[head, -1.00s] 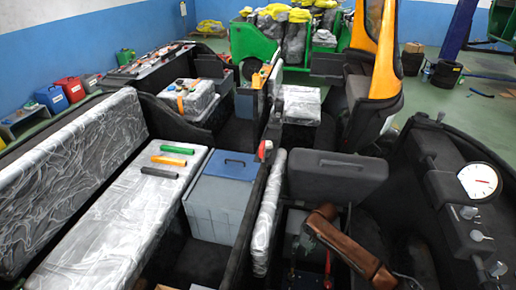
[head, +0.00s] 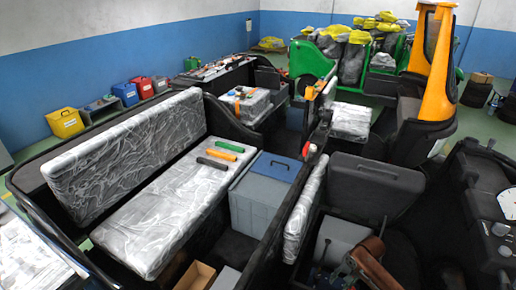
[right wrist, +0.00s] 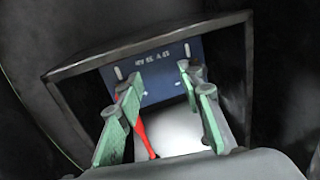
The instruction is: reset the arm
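My right gripper (right wrist: 160,76) shows in the right wrist view with its two green-padded fingers spread apart and nothing clear between the tips. Beyond the fingers is a dark-framed box (right wrist: 90,64) with a blue panel (right wrist: 190,70) carrying white lettering. A red rod-like piece (right wrist: 140,128) shows beside the left finger; I cannot tell whether they touch. My left gripper is not in view.
A plastic-wrapped bench (head: 165,215) carries several coloured markers. A grey bin with a blue lid (head: 262,190) stands beside it. A gauge panel (head: 480,215) is at the right edge. Coloured canisters (head: 66,122) stand along the left wall.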

